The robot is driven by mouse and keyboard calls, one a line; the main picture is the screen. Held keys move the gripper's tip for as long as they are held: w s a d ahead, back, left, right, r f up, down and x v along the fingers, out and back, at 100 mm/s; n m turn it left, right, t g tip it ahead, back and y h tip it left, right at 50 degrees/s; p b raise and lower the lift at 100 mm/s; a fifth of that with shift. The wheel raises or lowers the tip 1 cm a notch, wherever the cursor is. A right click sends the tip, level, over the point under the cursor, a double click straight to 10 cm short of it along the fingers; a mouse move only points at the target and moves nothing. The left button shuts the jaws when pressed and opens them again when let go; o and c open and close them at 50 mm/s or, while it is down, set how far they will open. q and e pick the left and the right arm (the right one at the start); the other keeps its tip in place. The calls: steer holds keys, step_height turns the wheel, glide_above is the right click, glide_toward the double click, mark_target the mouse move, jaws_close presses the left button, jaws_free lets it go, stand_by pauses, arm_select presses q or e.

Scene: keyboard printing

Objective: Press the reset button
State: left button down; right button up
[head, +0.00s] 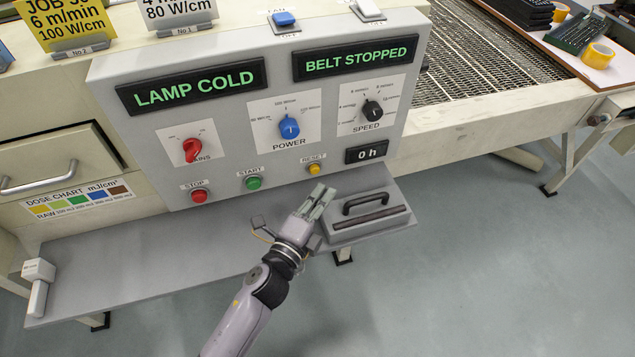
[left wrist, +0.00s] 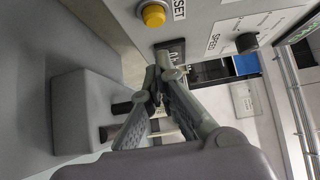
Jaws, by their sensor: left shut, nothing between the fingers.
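The yellow reset button (head: 314,169) sits at the lower right of the grey control panel (head: 225,160), under a RESET label. It also shows in the left wrist view (left wrist: 153,14) at the top. My left gripper (head: 321,190) is shut and empty, just below the reset button in the head view and apart from it. In the left wrist view its fingers (left wrist: 158,80) come together below the button. My right gripper does not show.
A green START button (head: 253,183) and a red STOP button (head: 199,196) lie left of the reset button. A grey block with a black handle (head: 366,203) stands on the shelf (head: 140,270) right of my gripper. The displays read LAMP COLD (head: 192,86) and BELT STOPPED (head: 355,57).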

mark_target(314, 169)
arm_select(q)
steer(key=w, duration=0.1)
steer(key=w+a, duration=0.1)
steer(key=shift+w, duration=0.3)
steer(key=shift+w+a, duration=0.1)
